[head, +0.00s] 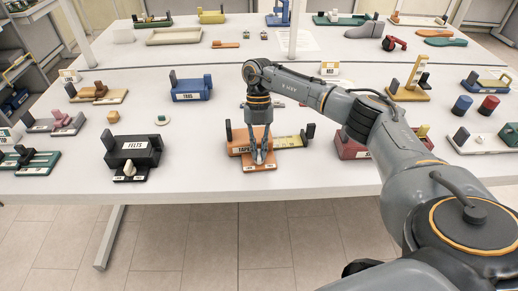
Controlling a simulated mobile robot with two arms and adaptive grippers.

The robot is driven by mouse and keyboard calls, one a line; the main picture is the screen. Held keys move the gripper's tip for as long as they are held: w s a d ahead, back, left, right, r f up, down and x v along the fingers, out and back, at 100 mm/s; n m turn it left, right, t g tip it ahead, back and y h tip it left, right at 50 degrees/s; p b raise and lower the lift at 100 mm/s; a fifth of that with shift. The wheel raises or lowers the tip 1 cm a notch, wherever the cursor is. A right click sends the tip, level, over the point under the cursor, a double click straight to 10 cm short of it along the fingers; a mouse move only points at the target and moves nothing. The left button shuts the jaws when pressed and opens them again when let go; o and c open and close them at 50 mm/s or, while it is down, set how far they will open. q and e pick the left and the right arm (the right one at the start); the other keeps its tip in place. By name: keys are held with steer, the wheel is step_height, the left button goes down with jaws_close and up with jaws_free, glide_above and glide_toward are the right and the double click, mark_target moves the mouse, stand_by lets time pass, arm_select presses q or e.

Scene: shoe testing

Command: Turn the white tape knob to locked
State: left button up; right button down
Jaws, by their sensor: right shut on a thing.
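The tape unit (239,137) is an orange block with a white TAPE label (244,151), a yellow strip on its right and dark upright posts. It sits near the table's front edge, in the middle of the head view. Two small white labels lie along its front lip. My right gripper (263,160) points down at the front of this unit, between those labels, and is shut on the white tape knob. The fingers hide the knob, so its turn position cannot be read. My left gripper is not in view.
The black FELTS unit (133,152) stands to the left and a dark red unit (350,148) to the right, partly behind my arm. The blue TAGS unit (191,90) is farther back. Bare white table (205,170) lies between FELTS and tape.

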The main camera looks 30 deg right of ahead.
stand_by(0.6)
steer(key=c, duration=1.7)
jaws_free()
steer(key=shift+o, duration=0.2)
steer(key=shift+r, duration=0.1)
steer(key=v, duration=1.2)
steer(key=shift+a, duration=0.15)
steer(key=shift+c, duration=0.4)
